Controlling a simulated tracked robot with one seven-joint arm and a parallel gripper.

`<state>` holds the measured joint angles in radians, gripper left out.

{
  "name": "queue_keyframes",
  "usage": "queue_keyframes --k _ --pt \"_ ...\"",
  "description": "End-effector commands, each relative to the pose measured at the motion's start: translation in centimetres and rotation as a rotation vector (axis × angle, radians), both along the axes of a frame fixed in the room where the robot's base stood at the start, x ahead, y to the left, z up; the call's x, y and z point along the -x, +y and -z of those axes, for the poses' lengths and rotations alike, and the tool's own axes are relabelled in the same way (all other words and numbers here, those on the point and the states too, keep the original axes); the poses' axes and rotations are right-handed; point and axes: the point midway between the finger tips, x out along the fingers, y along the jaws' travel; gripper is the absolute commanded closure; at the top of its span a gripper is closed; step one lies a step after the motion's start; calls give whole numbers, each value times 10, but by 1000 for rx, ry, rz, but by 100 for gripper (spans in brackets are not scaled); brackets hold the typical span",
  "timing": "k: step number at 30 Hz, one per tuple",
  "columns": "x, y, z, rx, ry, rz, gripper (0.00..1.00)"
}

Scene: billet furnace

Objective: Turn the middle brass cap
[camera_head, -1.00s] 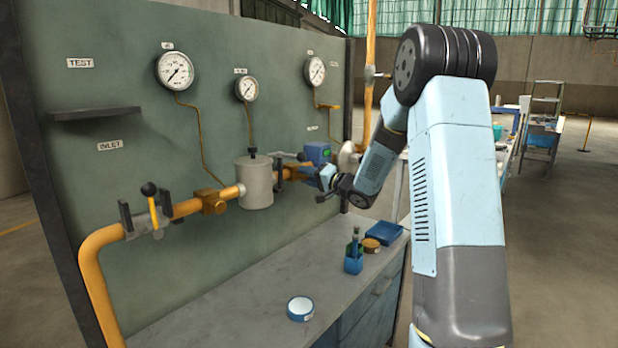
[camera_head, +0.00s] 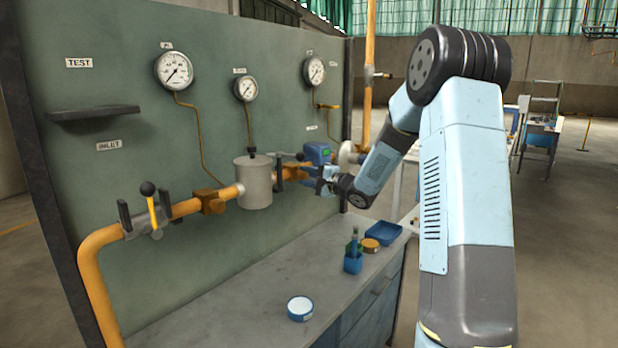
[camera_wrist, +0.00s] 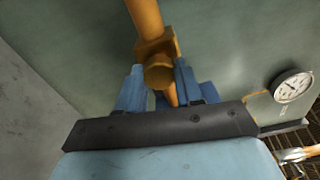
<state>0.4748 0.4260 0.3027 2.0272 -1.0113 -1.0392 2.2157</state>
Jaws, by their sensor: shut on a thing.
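A round brass cap (camera_wrist: 159,76) on a brass block (camera_wrist: 156,47) sits between the two blue fingers of my gripper (camera_wrist: 159,68) in the wrist view. The fingers stand on either side of the cap, and my gripper is shut on it. In the head view my gripper (camera_head: 322,180) is at the pipe line on the panel, right of the grey cylinder (camera_head: 254,182). The cap is hidden there by the gripper. Another brass block (camera_head: 209,201) is on the pipe left of the cylinder.
A yellow-handled valve (camera_head: 153,212) is at the left.

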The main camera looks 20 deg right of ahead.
Motion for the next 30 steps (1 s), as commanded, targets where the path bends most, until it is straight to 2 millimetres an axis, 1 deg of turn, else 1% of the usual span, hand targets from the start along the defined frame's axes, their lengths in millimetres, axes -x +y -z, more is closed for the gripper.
queue_keyframes --k 1,11,12,18,19,20,26,30 --pt "0 -5 2 -1 6 8 95" --pt "0 -4 3 -1 9 8 95" --pt "0 -4 3 -1 9 8 62" --pt "0 -2 2 -1 7 4 43" --pt "0 -2 2 -2 6 4 40" --pt "0 -2 2 -2 6 4 39" --pt "0 -1 1 -2 4 2 39" --pt "5 -5 1 -2 4 3 39"
